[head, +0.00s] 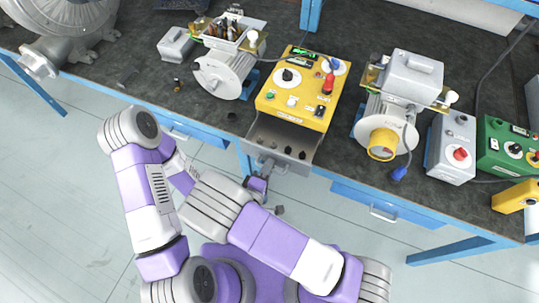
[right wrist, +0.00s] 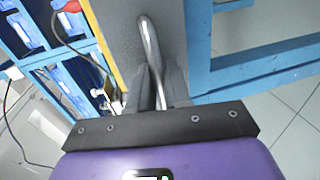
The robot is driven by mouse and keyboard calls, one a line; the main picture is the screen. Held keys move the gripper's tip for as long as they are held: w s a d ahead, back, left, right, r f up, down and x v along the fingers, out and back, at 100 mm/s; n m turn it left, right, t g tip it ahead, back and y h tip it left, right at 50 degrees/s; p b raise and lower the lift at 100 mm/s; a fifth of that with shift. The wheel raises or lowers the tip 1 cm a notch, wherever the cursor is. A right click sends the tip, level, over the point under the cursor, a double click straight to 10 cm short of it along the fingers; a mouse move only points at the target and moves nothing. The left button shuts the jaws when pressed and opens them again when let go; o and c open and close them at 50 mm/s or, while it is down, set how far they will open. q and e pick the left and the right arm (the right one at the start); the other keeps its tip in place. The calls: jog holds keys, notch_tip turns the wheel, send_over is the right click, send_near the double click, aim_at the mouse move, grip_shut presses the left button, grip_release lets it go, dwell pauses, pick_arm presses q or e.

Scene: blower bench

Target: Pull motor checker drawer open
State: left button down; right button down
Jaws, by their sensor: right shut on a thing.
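The motor checker (head: 290,112) is a yellow box with dials and a red part on its top, standing at the bench's front edge. Its grey drawer (head: 262,130) is out toward me, with several small dark items inside. My right gripper (head: 264,172) is at the drawer's front, shut on the metal handle. In the right wrist view the handle bar (right wrist: 148,45) runs down between the fingers (right wrist: 160,88), against the grey drawer front (right wrist: 118,28). My left arm is folded at the left; its gripper does not show.
Two motor units stand on the dark bench, left (head: 222,75) and right (head: 388,115) of the checker. A grey box (head: 450,150) and a green box (head: 508,148) stand farther right. Blue bench drawers (head: 388,205) lie below the top. Floor in front is clear.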

jog(key=shift+s+a, duration=0.25)
jog(key=shift+s, duration=0.4)
jog(key=c, duration=1.3)
grip_release()
pick_arm(q)
jog(key=shift+s+r, duration=0.15)
jog(key=shift+s, duration=0.25)
